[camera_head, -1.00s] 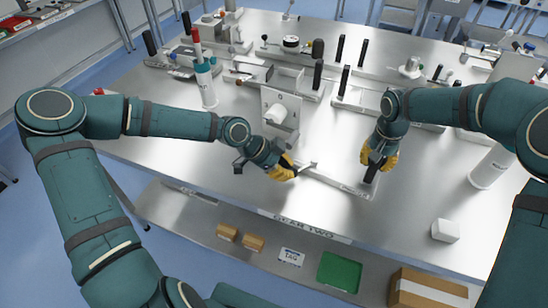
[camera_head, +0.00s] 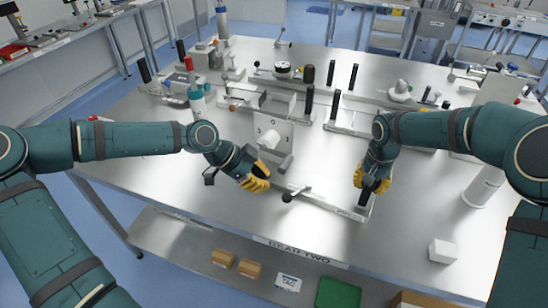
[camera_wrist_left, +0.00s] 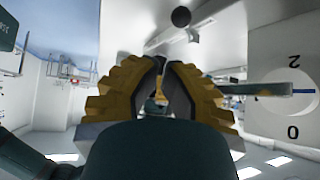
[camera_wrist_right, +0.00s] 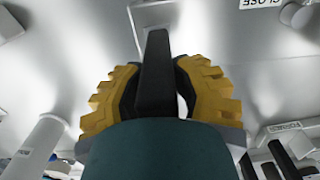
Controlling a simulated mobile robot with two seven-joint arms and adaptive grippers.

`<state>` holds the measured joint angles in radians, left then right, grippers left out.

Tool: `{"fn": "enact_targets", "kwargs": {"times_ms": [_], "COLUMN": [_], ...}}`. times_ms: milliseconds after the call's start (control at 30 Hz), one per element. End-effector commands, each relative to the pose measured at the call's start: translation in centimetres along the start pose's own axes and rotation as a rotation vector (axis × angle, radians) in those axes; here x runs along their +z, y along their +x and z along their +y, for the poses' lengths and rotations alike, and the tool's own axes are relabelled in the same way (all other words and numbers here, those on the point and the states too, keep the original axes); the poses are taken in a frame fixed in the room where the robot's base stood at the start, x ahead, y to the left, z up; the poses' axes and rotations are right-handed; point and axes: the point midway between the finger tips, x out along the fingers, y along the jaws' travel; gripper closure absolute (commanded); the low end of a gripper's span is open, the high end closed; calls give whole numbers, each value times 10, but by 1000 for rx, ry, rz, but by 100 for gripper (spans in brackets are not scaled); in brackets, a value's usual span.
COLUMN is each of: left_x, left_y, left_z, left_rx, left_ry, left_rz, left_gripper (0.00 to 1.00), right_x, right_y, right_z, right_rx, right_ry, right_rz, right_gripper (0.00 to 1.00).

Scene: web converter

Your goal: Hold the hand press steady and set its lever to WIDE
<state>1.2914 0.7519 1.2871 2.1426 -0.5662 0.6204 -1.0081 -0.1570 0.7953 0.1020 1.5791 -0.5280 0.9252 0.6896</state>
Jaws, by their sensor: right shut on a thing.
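The hand press (camera_head: 335,207) has a long flat metal base near the table's front edge. Its lever (camera_head: 304,190) ends in a black knob (camera_head: 287,197) at the left end. A black upright handle (camera_head: 364,194) stands at the right end. My right gripper (camera_head: 372,185) is shut on this handle, also seen between its fingers in the right wrist view (camera_wrist_right: 155,75). The knob shows in the left wrist view (camera_wrist_left: 181,17). I cannot read a WIDE mark.
A white dial unit (camera_head: 272,132) with a grey bar handle stands just behind my left gripper. A white bottle (camera_head: 195,100) stands further left. A white cylinder (camera_head: 484,188) and a small white block (camera_head: 442,251) are at right. The front left tabletop is clear.

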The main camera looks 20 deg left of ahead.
Motion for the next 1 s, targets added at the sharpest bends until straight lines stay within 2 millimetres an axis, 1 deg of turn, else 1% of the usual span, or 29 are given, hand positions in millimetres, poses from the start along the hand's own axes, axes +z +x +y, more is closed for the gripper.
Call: {"fn": "enact_targets", "kwargs": {"times_ms": [33, 67, 733, 767, 800, 833, 1000], "left_x": [0, 0, -2, -2, -2, -2, -2], "left_y": [1, 1, -1, -1, -1, -1, -1], "left_z": [0, 0, 0, 0, 0, 0, 0], "left_rx": [0, 0, 0, 0, 0, 0, 0], "left_ry": [0, 0, 0, 0, 0, 0, 0], "left_rz": [0, 0, 0, 0, 0, 0, 0], "left_gripper": [100, 100, 100, 100, 100, 100, 100], "right_x": [3, 3, 3, 3, 3, 3, 2], "right_y": [6, 5, -2, -2, -3, -3, -4], "right_z": [0, 0, -2, -2, -2, -2, -1], "right_rx": [4, 3, 0, 0, 0, 0, 0], "right_ry": [-2, -3, -4, -4, -4, -4, -3], "right_rz": [-12, -12, -9, -9, -8, -8, -5], "right_gripper": [100, 100, 100, 65, 51, 44, 44]}}
